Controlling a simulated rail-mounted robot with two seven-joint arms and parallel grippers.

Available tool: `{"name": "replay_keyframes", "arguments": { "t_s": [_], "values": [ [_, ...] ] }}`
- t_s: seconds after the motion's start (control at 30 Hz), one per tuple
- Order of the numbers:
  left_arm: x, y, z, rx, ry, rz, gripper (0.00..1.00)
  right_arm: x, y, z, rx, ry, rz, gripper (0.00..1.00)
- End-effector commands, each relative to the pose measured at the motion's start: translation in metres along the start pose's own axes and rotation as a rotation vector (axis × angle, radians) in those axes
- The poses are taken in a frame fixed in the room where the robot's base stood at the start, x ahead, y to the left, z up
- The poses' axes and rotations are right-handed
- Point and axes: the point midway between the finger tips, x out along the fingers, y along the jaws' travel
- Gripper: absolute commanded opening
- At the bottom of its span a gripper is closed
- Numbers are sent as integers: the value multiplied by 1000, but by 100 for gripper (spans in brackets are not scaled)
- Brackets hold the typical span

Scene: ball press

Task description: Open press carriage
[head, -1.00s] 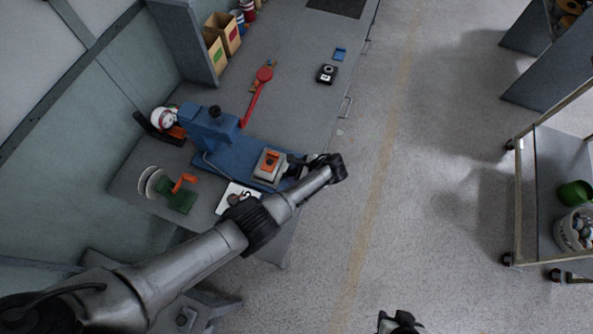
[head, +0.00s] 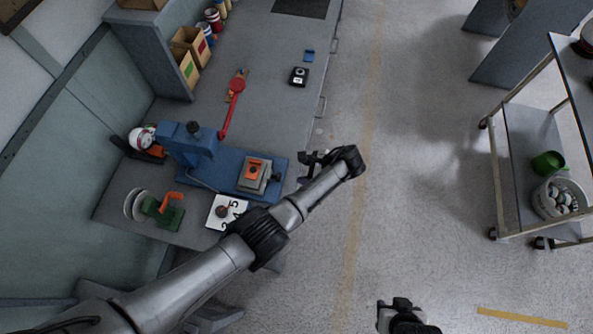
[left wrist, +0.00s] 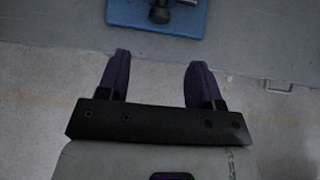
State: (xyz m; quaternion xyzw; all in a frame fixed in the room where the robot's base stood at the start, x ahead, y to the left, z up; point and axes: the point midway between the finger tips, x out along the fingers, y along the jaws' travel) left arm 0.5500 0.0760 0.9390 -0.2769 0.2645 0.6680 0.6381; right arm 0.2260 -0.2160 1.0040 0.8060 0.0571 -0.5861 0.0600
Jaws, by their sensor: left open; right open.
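The blue ball press (head: 190,145) stands on the grey bench. Its carriage (head: 250,182), a grey block with an orange top piece, sits on the right part of the blue base, clear of the press head. A dark handle (head: 275,177) is on the carriage's right side. My left gripper (head: 303,168) is open and empty, to the right of the handle and apart from it, at the bench edge. In the left wrist view its fingers (left wrist: 159,72) are spread, with the blue base (left wrist: 190,22) and dark handle (left wrist: 160,14) ahead. My right gripper (head: 393,306) is open over the floor.
The red lever (head: 229,112) lies behind the press. A number card (head: 222,212) and a green-orange tool (head: 163,210) lie in front of it. Open floor lies right of the bench. A cart (head: 530,140) with a green mug and a bucket stands at far right.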

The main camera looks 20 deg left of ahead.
Motion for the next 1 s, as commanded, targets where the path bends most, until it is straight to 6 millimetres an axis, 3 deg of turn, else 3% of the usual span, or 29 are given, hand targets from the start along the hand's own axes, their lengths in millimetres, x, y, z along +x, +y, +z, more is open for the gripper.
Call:
{"name": "replay_keyframes", "arguments": {
  "t_s": [0.23,0.83,1.0],
  "values": [
    [-14,0,0,0,0,-1,60,-1,0,0,0,0,0,43],
    [-14,0,0,-1,0,-1,60,-1,3,1,-10,-2,8,43],
    [-14,0,0,-80,1,-2,60,-1,3,1,-9,-2,7,43]
  ]
}}
